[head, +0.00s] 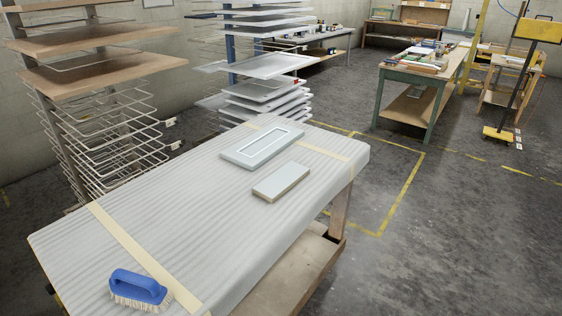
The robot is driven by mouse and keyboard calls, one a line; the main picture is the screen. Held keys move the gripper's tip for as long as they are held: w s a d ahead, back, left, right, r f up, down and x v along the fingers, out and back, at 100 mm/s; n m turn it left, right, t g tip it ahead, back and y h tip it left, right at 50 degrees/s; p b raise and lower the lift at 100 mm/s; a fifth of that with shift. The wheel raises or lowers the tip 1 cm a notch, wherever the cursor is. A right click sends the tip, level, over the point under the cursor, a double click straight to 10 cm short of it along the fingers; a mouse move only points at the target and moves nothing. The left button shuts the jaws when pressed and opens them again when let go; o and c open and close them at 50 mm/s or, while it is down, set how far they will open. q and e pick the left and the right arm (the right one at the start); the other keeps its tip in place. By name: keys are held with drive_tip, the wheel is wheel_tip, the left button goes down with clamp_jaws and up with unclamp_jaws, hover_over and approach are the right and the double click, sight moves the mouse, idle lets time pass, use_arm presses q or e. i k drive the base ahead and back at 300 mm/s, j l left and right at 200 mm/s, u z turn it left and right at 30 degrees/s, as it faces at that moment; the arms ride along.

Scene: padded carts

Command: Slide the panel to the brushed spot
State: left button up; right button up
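A light grey-green framed panel (262,146) with a recessed centre lies flat towards the far end of the padded cart (190,210). A smaller plain panel or block (281,182) of similar colour lies just in front of it, apart from it. A blue brush (138,289) with pale bristles rests at the near left end of the cart, beside a cream strip. I cannot make out a distinct brushed spot on the striped padding. Neither of my grippers shows in the head view.
Cream strips (140,255) cross the padding near both ends. The middle of the cart top is clear. Drying racks (100,100) stand behind it on the left, with another rack (262,75) beyond. A green workbench (408,80) stands far right. Open floor lies right.

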sight(275, 186)
drive_tip(key=i+l+u, duration=0.2)
drive_tip(key=i+l, duration=0.2)
drive_tip(key=l, duration=0.25)
drive_tip(key=i+l+u, duration=0.1)
drive_tip(key=l, duration=0.25)
drive_tip(key=i+l+u, duration=0.15)
drive_tip(key=l, duration=0.25)
drive_tip(key=i+l+u, duration=0.1)
drive_tip(key=i+l, duration=0.15)
drive_tip(key=i+l+u, duration=0.1)
drive_tip(key=l, duration=0.4)
drive_tip(key=i, duration=0.05)
